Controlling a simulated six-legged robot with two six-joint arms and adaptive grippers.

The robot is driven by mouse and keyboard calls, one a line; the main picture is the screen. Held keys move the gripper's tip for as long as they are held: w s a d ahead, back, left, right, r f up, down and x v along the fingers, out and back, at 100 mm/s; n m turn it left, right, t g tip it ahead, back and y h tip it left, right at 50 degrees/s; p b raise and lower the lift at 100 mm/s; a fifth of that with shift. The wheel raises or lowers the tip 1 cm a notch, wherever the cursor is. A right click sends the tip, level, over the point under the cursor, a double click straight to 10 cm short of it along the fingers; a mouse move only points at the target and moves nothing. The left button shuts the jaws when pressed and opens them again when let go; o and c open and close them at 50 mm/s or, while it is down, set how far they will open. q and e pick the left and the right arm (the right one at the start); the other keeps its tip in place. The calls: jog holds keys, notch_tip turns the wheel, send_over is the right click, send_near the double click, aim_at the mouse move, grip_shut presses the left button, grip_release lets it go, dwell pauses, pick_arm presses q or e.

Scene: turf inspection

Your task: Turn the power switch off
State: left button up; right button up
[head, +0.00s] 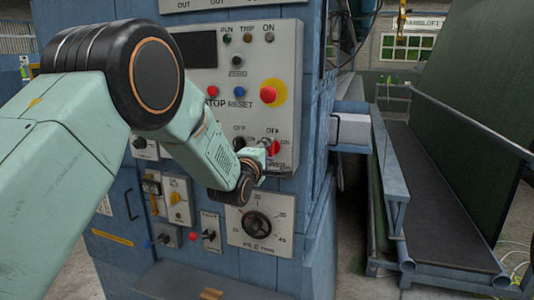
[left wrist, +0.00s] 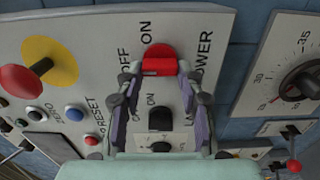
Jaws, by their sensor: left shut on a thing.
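The red power switch (left wrist: 160,58) is on a light grey panel, with OFF, ON and POWER printed around it in the left wrist view. It also shows in the head view (head: 274,146), partly behind my gripper. My left gripper (left wrist: 160,76) has one finger on each side of the red handle and is shut on it. In the head view my left gripper (head: 265,162) reaches the panel from the left. I cannot tell surely which label the handle points at. My right gripper is in neither view.
A black switch (left wrist: 160,118) sits between the finger bases. A red stop button on a yellow disc (head: 268,94) and a blue reset button (head: 239,92) are above the power switch. A pile dial (head: 257,224) is below. A railed conveyor (head: 440,190) stands right.

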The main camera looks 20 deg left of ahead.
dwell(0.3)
pick_arm(q)
jog(key=o, duration=1.2)
jog(key=shift+c, duration=0.2)
jog(key=s, duration=1.2)
jog(key=shift+a, duration=0.25)
